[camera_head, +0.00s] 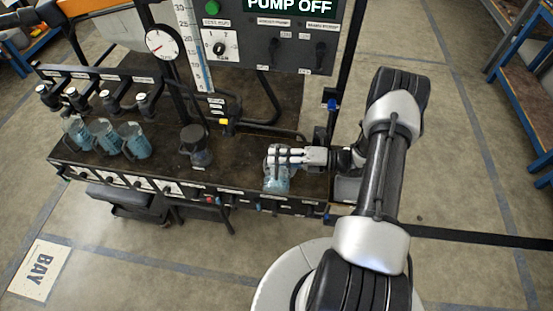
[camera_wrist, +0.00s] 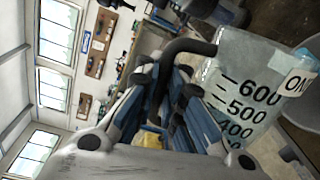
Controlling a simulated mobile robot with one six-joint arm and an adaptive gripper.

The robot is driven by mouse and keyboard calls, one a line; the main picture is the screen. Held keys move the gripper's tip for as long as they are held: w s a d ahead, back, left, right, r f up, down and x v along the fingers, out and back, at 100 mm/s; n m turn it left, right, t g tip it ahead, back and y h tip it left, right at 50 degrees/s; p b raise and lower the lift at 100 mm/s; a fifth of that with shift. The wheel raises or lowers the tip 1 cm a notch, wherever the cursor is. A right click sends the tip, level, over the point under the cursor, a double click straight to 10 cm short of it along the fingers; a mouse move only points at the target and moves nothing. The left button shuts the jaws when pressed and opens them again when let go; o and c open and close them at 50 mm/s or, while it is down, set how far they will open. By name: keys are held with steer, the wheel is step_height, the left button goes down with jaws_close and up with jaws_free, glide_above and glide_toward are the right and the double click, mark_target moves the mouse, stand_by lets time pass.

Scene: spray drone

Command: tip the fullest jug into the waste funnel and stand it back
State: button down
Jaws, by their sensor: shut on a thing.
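My gripper (camera_head: 287,156) is at the right end of the dark bench, shut on the dark handle (camera_wrist: 190,47) of a clear jug. In the wrist view this jug (camera_wrist: 240,85) shows marks from 400 to 600 and a partly cut-off label. Against the room, it looks strongly tilted there. In the head view the held jug (camera_head: 277,184) looks pale blue and is partly hidden by my fingers. Three more jugs with blue liquid, a left one (camera_head: 78,134), a middle one (camera_head: 106,138) and a right one (camera_head: 135,141), stand at the bench's left. I cannot clearly make out the waste funnel.
A dark vessel (camera_head: 196,146) stands mid-bench. Several taps (camera_head: 142,102) line the rack behind the left jugs. A panel reading PUMP OFF (camera_head: 290,8), a round gauge (camera_head: 162,42) and a post rise behind the bench. Bare bench lies between the dark vessel and my gripper.

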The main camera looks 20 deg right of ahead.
steer(key=shift+w+d+f+m+b, duration=0.35)
steer(key=shift+w+f+m+b, duration=0.15)
steer(key=shift+w+m, duration=0.1)
steer(key=shift+w+d+f+m+b, duration=0.35)
steer(key=shift+w+m+b, duration=0.15)
steer(key=shift+m, duration=0.1)
steer(key=shift+w+d+r+m, duration=0.4)
steer(key=shift+w+r+m, duration=0.05)
steer(key=shift+w+m, duration=0.2)
stand_by(1.9)
